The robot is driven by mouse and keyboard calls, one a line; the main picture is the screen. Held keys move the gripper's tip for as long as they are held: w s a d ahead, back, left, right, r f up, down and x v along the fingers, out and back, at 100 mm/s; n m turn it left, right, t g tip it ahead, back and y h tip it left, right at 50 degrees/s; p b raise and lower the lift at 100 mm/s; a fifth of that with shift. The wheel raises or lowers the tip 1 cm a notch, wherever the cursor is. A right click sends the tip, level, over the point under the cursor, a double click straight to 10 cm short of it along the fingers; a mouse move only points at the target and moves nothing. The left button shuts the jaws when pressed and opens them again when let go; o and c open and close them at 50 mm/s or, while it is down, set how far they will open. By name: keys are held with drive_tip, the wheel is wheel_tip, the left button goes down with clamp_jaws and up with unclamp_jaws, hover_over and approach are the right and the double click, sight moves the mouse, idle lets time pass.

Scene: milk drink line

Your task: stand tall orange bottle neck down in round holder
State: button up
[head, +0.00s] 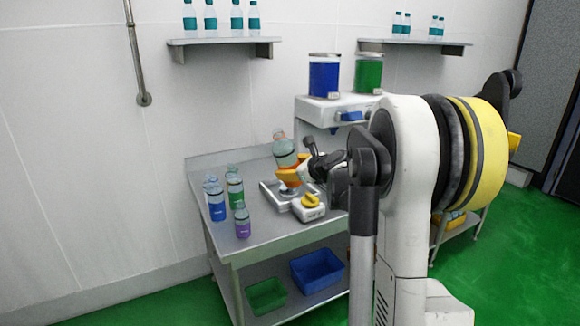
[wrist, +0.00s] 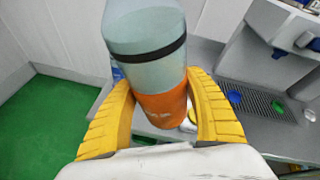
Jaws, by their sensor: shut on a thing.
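My gripper (head: 290,174) is shut on the tall orange bottle (head: 284,151), above the table. In the head view the bottle's narrow end points up and leans slightly left. In the wrist view the bottle (wrist: 145,35) has a clear grey body, a black band and an orange label. The yellow fingers of my gripper (wrist: 160,82) press on both sides of the label; the bottle's far end is cut off at the top edge. A white unit (head: 310,208) with a yellow knob stands below, beside a pale plate (head: 268,193). I cannot clearly make out the round holder.
Blue (head: 217,207), green (head: 235,190) and purple (head: 242,225) labelled bottles stand on the table (head: 212,166) at the left. A dispenser (head: 325,108) with blue and green containers stands behind. Blue (head: 318,270) and green (head: 266,297) bins sit on the lower shelf.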

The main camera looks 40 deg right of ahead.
drive_tip(key=shift+d+m+y, duration=0.2)
drive_tip(key=shift+m+y, duration=0.5)
drive_tip(key=shift+m, duration=0.5)
drive_tip(key=shift+a+y, duration=0.15)
drive_tip(key=shift+y, duration=0.15)
drive_tip(key=shift+m, duration=0.3)
drive_tip(key=m+y, duration=0.2)
drive_tip(key=m, duration=0.1)
drive_tip(key=shift+f+b, duration=0.1)
drive_tip(key=shift+b, duration=0.25)
drive_tip(key=shift+m+y, duration=0.3)
drive_tip(key=shift+m, duration=0.1)
